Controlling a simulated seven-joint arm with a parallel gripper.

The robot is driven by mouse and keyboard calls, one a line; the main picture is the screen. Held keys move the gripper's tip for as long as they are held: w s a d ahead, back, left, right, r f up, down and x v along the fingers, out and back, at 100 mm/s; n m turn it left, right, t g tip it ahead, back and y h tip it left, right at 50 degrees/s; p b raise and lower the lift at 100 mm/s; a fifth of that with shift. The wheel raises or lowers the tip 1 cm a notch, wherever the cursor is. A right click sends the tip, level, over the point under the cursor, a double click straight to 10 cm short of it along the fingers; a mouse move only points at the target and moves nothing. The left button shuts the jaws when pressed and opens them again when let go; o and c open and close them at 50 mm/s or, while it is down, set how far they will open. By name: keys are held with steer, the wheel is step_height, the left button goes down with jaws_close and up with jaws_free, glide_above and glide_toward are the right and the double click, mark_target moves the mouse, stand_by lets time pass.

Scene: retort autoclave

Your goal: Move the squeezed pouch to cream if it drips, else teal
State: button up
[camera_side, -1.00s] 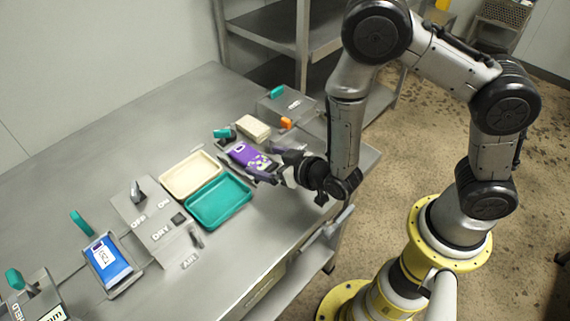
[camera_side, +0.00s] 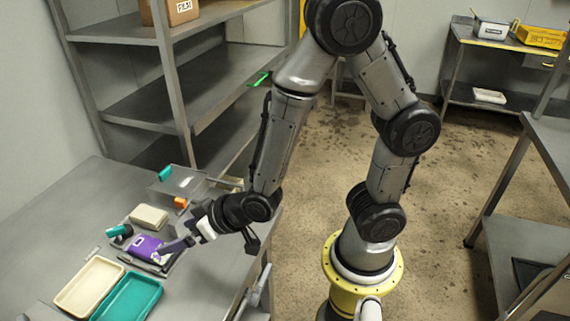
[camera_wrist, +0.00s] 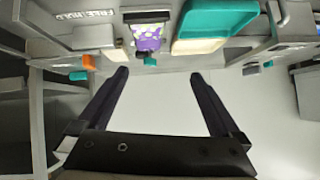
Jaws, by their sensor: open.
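The purple pouch (camera_side: 148,247) with pale spots lies in a grey fixture on the bench; it also shows at the top of the wrist view (camera_wrist: 148,36). No drip can be made out on it. The cream tray (camera_side: 67,297) and the teal tray (camera_side: 153,287) lie side by side on the near side of the pouch. The wrist view shows the teal tray (camera_wrist: 215,15) and a cream edge (camera_wrist: 198,46). My gripper (camera_wrist: 159,75) is open and empty, with its fingers apart. In the side view my gripper (camera_side: 180,234) is right beside the pouch, partly covering its right end.
A cream block (camera_side: 149,216) and a teal handle (camera_side: 119,231) sit just behind the pouch. A clear box (camera_side: 178,186) with teal and orange parts stands further back. The wrist view shows a panel marked FREE and HOLD (camera_wrist: 75,18). Grey shelving (camera_side: 165,90) rises behind the bench.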

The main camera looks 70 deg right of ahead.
steer(key=s+d+r+n+g, duration=0.1)
steer(key=s+d+r, duration=0.25)
steer(key=r, duration=0.25)
steer(key=s+d+r+g, duration=0.2)
steer(key=s+r, duration=0.2)
steer(key=r, duration=0.1)
steer(key=s+d+r+g, duration=0.1)
steer(key=s+d, duration=0.2)
steer(key=s, duration=0.2)
steer(key=s+d+r+g+h, duration=0.1)
steer(key=s+d+r, duration=0.1)
steer(key=s, duration=0.4)
steer(key=shift+s+d+r, duration=0.3)
steer(key=shift+d, duration=0.4)
